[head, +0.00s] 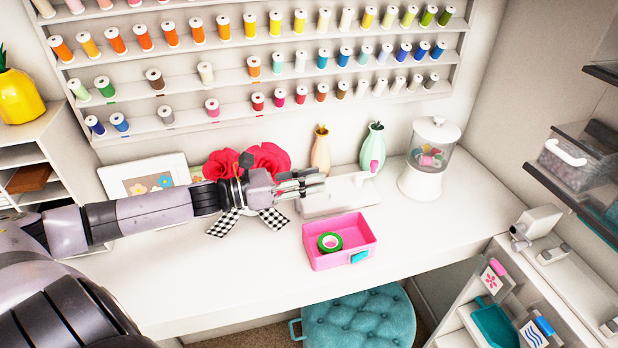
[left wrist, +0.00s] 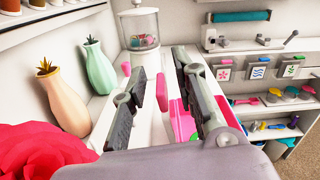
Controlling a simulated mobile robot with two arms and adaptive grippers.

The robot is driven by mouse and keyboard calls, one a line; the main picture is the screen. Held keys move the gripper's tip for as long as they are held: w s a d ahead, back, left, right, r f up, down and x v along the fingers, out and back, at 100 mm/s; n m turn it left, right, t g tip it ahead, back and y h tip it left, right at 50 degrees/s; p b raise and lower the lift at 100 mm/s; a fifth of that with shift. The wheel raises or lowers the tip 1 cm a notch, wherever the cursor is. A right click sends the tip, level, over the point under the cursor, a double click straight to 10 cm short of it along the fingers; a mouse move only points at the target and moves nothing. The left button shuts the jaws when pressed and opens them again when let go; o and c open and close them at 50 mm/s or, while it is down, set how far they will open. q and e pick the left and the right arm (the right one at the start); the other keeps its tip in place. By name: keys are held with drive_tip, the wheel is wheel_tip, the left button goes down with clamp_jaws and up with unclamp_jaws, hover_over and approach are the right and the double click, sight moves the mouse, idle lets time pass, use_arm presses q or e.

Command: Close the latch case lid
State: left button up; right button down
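The latch case is a small pink box (head: 318,258) with a teal latch (head: 360,257) on its front, near the table's front edge. It is open at the top, and a green tape roll (head: 330,242) lies inside. A pale white piece (head: 345,198) lies behind it; I cannot tell whether it is the lid. My left gripper (head: 312,182) is above this piece, behind the box. In the left wrist view its fingers (left wrist: 163,105) are apart, with a pink part (left wrist: 162,91) visible between them, contact unclear. My right gripper is out of view.
Two vases, peach (head: 321,152) and green (head: 372,148), stand behind the gripper. A clear jar (head: 430,160) stands to the right. Red flowers (head: 265,158) and a picture frame (head: 145,178) are left. The white table (head: 210,285) is clear in front; a teal stool (head: 360,315) is below.

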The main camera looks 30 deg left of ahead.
use_arm(q)
clamp_jaws()
idle(0.8)
